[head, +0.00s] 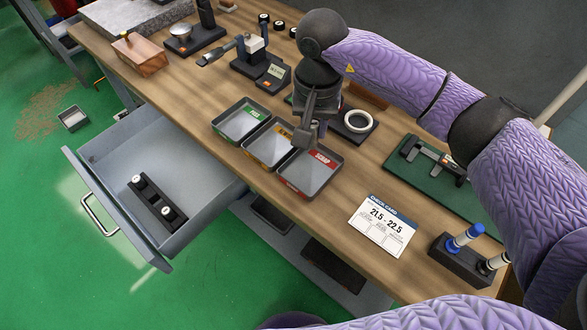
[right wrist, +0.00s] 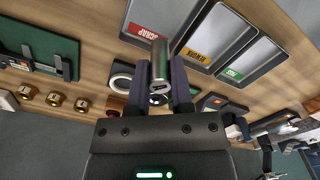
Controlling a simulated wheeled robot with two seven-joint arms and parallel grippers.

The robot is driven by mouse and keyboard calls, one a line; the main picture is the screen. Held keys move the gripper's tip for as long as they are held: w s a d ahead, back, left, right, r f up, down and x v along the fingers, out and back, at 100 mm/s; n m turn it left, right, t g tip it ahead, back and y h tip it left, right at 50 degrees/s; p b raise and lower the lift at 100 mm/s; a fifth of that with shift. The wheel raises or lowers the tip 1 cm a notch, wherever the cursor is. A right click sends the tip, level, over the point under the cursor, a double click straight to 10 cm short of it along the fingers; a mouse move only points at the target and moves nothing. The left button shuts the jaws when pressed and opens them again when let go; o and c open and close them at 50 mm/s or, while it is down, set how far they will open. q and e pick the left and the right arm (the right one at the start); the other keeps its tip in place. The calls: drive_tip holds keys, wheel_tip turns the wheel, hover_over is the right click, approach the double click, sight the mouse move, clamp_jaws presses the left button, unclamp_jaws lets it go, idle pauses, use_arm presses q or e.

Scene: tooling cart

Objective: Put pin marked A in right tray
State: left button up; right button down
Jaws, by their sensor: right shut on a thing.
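The right tray (head: 311,183) has a red label reading SCRAP and looks empty; it also shows in the right wrist view (right wrist: 172,14). My right gripper (head: 308,138) is above the far edge of this tray. In the right wrist view the right gripper (right wrist: 160,82) is shut on a grey metal pin (right wrist: 159,58), which sticks out past the fingertips. No letter is readable on the pin, and the gripper mostly hides it in the head view. My left gripper is not in view.
The yellow-labelled middle tray (head: 268,150) and green-labelled left tray (head: 240,125) stand beside the right tray. A white ring on a black base (head: 358,122) is close to the gripper. A drawer (head: 150,180) stands open at left.

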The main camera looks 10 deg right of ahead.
sight(315, 124)
wheel_tip(315, 124, down, 8)
drive_tip(key=shift+d+f+b, duration=0.1)
drive_tip(key=shift+f+b, duration=0.05)
drive_tip(key=shift+b, duration=0.35)
drive_tip(key=shift+f, duration=0.2)
drive_tip(key=c, duration=0.5)
unclamp_jaws()
drive_tip(key=shift+r, duration=0.1)
drive_tip(key=shift+r, duration=0.3)
wheel_tip(315, 124, up, 12)
drive_tip(key=shift+f+p, duration=0.15)
drive_tip(key=shift+p, duration=0.8)
